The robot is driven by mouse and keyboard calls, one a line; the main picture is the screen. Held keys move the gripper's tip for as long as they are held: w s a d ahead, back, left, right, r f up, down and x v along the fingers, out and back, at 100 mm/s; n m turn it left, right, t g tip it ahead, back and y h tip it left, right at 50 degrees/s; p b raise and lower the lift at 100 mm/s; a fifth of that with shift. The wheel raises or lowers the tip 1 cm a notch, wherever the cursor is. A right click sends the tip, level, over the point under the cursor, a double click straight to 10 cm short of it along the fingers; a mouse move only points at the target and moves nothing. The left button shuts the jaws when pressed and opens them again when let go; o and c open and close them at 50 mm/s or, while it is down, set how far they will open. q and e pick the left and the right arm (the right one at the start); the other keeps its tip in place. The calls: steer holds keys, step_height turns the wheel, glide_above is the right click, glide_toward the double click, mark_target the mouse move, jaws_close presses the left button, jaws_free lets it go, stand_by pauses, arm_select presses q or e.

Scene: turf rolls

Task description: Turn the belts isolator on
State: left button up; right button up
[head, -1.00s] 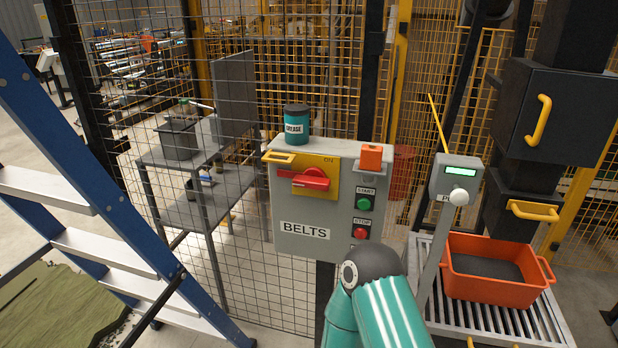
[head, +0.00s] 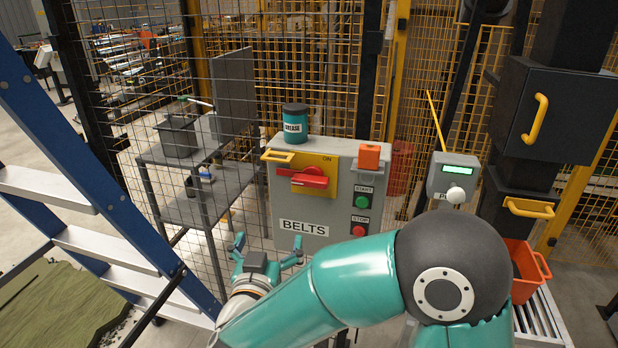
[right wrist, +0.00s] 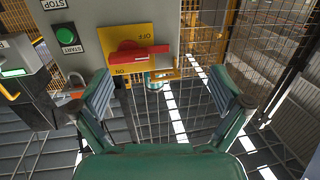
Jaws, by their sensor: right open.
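The grey BELTS isolator box (head: 288,214) stands at the middle of the head view. On its yellow plate (head: 331,186) a red handle (head: 304,180) lies roughly level, with ON printed above it. The right wrist view shows the plate upside down, with the red handle (right wrist: 146,52) lying between the OFF and ON marks. My right gripper (head: 268,243) is open and empty, below and left of the box in the head view. Its fingers are spread in the right wrist view (right wrist: 160,76), apart from the handle. My left gripper is not in view.
A yellow hasp (head: 277,156) sticks out at the plate's left. Mesh fencing, a blue ladder (head: 100,190) and a grey table (head: 160,158) stand left.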

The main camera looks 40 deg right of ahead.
mark_target(309, 182)
steer(key=s+d+r+m+g+h, duration=0.2)
steer(key=s+r+h, duration=0.1)
steer(key=r, duration=0.2)
steer(key=p+x, duration=0.4)
steer(key=x, duration=1.2)
steer(key=shift+w+a+f, duration=0.1)
steer(key=shift+w+f, duration=0.05)
steer(key=shift+w, duration=0.05)
steer(key=shift+c, duration=0.2)
